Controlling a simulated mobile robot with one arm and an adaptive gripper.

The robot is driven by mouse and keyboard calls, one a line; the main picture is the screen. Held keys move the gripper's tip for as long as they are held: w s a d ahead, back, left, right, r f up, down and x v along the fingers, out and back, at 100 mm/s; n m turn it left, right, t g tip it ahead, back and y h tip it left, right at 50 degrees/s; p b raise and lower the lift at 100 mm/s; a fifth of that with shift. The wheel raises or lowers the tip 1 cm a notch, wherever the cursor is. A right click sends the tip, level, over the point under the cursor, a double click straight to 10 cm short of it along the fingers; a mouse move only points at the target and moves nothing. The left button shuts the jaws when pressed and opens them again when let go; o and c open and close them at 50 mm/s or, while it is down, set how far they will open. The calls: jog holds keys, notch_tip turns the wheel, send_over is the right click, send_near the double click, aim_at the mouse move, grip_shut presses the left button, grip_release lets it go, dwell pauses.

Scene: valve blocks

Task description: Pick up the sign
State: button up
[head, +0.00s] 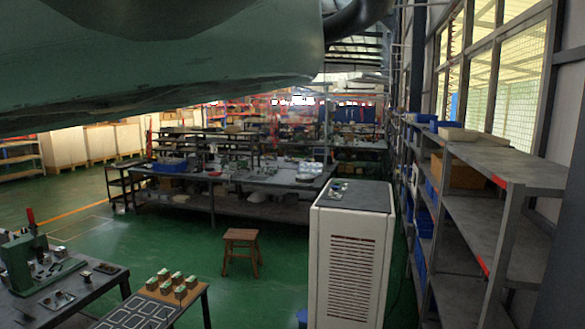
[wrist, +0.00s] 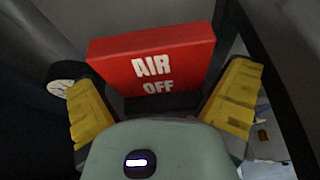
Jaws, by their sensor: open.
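The sign (wrist: 190,54) is a red block with white "AIR OFF" lettering, seen in the upper middle of the wrist view. My gripper (wrist: 162,88) has two yellow ridged fingers, spread wide apart. The sign lies between and just beyond the fingers, tilted slightly in the picture. The left finger looks very close to its left end; I cannot tell whether they touch. I cannot make out the sign in the head view, where a large part of my own body covers the top left.
A round white-faced gauge (wrist: 60,88) sits left of the left finger. In the head view, a white cabinet (head: 350,255) stands in the middle, grey shelves (head: 500,200) at right, a stool (head: 241,250) and workbench (head: 190,200) behind. Green floor (head: 165,235) is open at left.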

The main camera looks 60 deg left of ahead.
jog(key=shift+d, duration=0.1)
jog(key=shift+f, duration=0.1)
jog(key=c, duration=1.1)
